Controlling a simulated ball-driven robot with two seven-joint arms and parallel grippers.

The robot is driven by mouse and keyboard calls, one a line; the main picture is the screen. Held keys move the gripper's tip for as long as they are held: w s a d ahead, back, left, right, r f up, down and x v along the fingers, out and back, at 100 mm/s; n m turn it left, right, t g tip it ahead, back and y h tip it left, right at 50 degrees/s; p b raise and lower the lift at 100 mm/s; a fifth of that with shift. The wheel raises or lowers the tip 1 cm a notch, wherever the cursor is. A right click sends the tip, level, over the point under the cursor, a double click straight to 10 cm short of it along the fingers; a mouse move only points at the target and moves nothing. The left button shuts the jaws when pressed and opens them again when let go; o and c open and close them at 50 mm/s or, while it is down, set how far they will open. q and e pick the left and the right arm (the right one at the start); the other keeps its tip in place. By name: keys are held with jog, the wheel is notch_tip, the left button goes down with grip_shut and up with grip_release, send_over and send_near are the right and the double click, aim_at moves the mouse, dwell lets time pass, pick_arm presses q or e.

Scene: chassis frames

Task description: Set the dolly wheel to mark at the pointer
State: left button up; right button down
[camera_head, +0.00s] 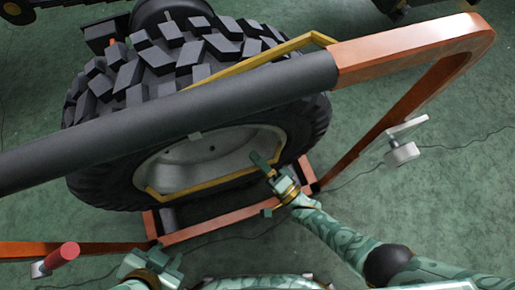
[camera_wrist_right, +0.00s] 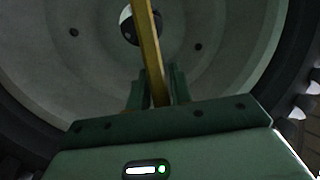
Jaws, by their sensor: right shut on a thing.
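The dolly wheel (camera_head: 75,150), a big black knobbly tyre with a grey rim (camera_head: 185,165), stands upright in an orange dolly frame (camera_head: 215,229). A yellow bar (camera_head: 205,186) runs across the lower rim face; it shows in the right wrist view (camera_wrist_right: 148,45). My right gripper (camera_head: 263,165) is at the bar's right end; in the wrist view its fingers (camera_wrist_right: 155,92) are shut on the bar, in front of the rim. My left gripper (camera_head: 150,262) is at the bottom edge, apart from the wheel; its fingers are unclear. A small light tab (camera_head: 195,135) shows over the rim's top; I cannot tell whether it is the pointer.
A thick black padded handle (camera_head: 200,108) with an orange end (camera_head: 440,45) crosses in front of the tyre. A red-handled crank (camera_head: 63,256) is at lower left, a grey crank (camera_head: 402,152) at right. Thin cables cross the green floor (camera_head: 450,200), which is mostly clear at right.

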pick_arm(q)
jog(key=shift+a, duration=0.1)
jog(key=shift+s+a, duration=0.1)
pick_arm(e)
jog(key=c, duration=1.3)
grip_release()
jog(key=shift+r, duration=0.1)
jog(key=shift+o, duration=0.2)
jog(key=shift+s+d, duration=0.15)
jog(key=shift+s, duration=0.05)
pick_arm(q)
jog(key=shift+s+a+f, duration=0.1)
jog(key=shift+s, duration=0.15)
pick_arm(e)
jog(key=v, duration=1.6)
pick_arm(q)
jog(key=shift+w, duration=0.1)
pick_arm(e)
jog(key=shift+w, duration=0.1)
